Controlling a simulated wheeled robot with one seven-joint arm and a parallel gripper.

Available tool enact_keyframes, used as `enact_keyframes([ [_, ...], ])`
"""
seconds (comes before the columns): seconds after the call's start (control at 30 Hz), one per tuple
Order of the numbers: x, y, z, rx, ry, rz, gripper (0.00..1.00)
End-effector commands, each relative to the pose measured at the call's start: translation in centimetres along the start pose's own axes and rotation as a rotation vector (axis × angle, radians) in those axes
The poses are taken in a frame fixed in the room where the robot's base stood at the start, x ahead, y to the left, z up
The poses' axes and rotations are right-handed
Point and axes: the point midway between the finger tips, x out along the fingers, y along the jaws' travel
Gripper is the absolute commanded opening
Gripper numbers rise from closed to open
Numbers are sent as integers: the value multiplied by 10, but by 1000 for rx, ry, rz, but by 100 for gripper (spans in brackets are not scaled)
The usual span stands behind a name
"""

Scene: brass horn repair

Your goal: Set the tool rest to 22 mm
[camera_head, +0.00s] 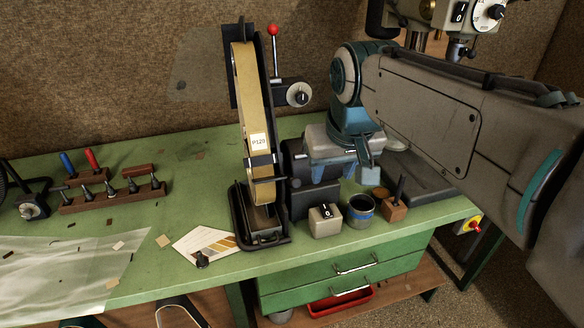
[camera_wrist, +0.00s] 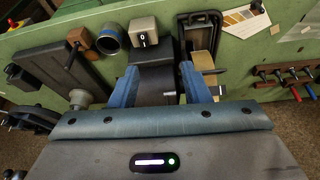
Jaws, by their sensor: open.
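The belt grinder stands upright on the bench in the head view, with a tan belt (camera_head: 247,105) marked P120. A small dark ledge (camera_head: 262,160) crosses the front of the belt low down and looks like the tool rest; no millimetre scale is readable. A round knob (camera_head: 300,95) sits on an arm at the grinder's upper right, below a red-ball lever (camera_head: 273,31). My gripper (camera_head: 343,174) is open and empty, right of the grinder, above the dark motor housing. In the wrist view my gripper (camera_wrist: 160,78) has its blue fingers apart, with the dark housing (camera_wrist: 154,82) between them.
A switch box (camera_head: 325,221) marked 0, a blue-rimmed cup (camera_head: 360,211) and a wooden block (camera_head: 395,209) with a handle stand at the front edge. A colour-striped card (camera_head: 205,244) lies left of them. A tool rack (camera_head: 112,196) stands at left. Another machine (camera_head: 440,12) stands behind my arm.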

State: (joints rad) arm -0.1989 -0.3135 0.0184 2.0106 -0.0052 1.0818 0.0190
Motion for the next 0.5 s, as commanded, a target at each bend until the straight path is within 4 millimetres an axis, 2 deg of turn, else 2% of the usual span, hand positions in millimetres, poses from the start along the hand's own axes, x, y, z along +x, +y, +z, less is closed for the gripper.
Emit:
enact_keyframes([
  [0.03, -5, -11, -16, -25, 10, -10, 43],
  [0.1, -12, -22, -31, -47, 18, -20, 43],
  [0.2, -19, -33, -45, -66, 25, -30, 43],
  [0.37, -16, -38, -52, -75, 27, -34, 43],
  [0.5, 5, -39, -52, -75, 25, -34, 43],
])
